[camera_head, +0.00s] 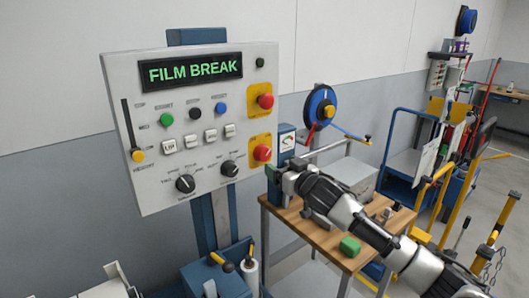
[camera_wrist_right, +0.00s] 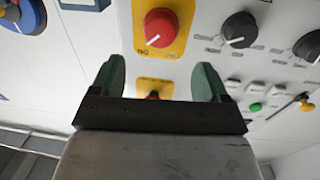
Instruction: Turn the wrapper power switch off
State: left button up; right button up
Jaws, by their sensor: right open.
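The grey control panel (camera_head: 215,150) has two red controls on yellow plates at its right edge. The lower one is a red rotary switch (camera_head: 262,152) with a white pointer mark; it is large in the right wrist view (camera_wrist_right: 161,28). The upper one is a red button (camera_head: 265,100), partly hidden behind the jaws in the right wrist view (camera_wrist_right: 153,94). Which control is the wrapper power switch cannot be read. My right gripper (camera_head: 272,180) is near the panel's lower right edge. Its green fingers (camera_wrist_right: 154,80) are open and empty, apart from the red switch. My left gripper is not seen.
Two black knobs (camera_head: 186,184) (camera_head: 229,169) and several push buttons sit left of the red controls. The display (camera_head: 191,71) reads FILM BREAK. A wooden-topped table (camera_head: 320,238) with a green block (camera_head: 350,246) stands below my right arm. A blue reel (camera_head: 321,105) is behind.

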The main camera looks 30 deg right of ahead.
aim_at(266, 155)
jog(key=w+p, duration=0.2)
jog(key=w, duration=0.6)
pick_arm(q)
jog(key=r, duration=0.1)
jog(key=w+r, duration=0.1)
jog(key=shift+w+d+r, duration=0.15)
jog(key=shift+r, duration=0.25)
pick_arm(e)
jog(key=shift+w+f, duration=0.1)
jog(key=shift+w, duration=0.2)
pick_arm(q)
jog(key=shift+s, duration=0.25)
pick_arm(e)
jog(key=c, duration=0.9)
